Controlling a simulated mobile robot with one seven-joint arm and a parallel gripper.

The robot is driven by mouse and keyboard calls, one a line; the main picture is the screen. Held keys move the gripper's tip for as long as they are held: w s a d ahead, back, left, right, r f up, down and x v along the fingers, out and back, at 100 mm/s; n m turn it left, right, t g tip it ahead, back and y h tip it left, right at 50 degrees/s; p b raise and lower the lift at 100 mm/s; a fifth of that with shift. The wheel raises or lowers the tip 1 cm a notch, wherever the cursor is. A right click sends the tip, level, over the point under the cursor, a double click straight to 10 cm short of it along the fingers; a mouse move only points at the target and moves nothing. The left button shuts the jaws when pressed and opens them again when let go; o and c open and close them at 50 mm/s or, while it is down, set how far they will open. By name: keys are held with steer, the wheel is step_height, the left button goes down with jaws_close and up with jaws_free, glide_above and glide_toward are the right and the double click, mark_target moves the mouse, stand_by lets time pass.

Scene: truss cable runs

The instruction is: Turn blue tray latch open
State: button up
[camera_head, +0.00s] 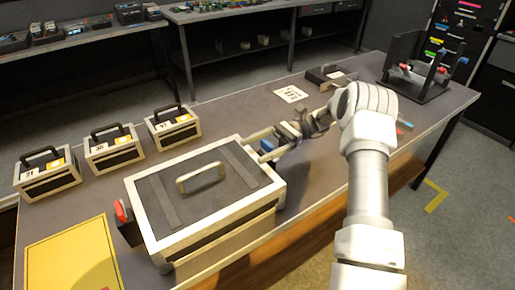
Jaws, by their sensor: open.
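A large case (160,234) with a pale frame and dark lid stands on the table, a handle on top. The blue latch (267,145) is a small blue piece by the case's far right corner, partly hidden. A red latch (122,211) sits at the case's left side. My gripper (279,139) is open, beside the blue latch on its right. My arm reaches in from the lower right. I cannot tell whether the fingers touch the latch or are around it.
Small handled boxes (114,148) stand in a row at the left. A yellow mat (72,255) lies at the front left. A dark rack (415,75) and a white marked card (291,94) are farther back. The table between card and boxes is clear.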

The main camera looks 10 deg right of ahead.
mark_target(269, 143)
steer(key=shift+p+v, duration=0.8)
steer(key=shift+v, duration=2.75)
steer(key=shift+d, duration=0.1)
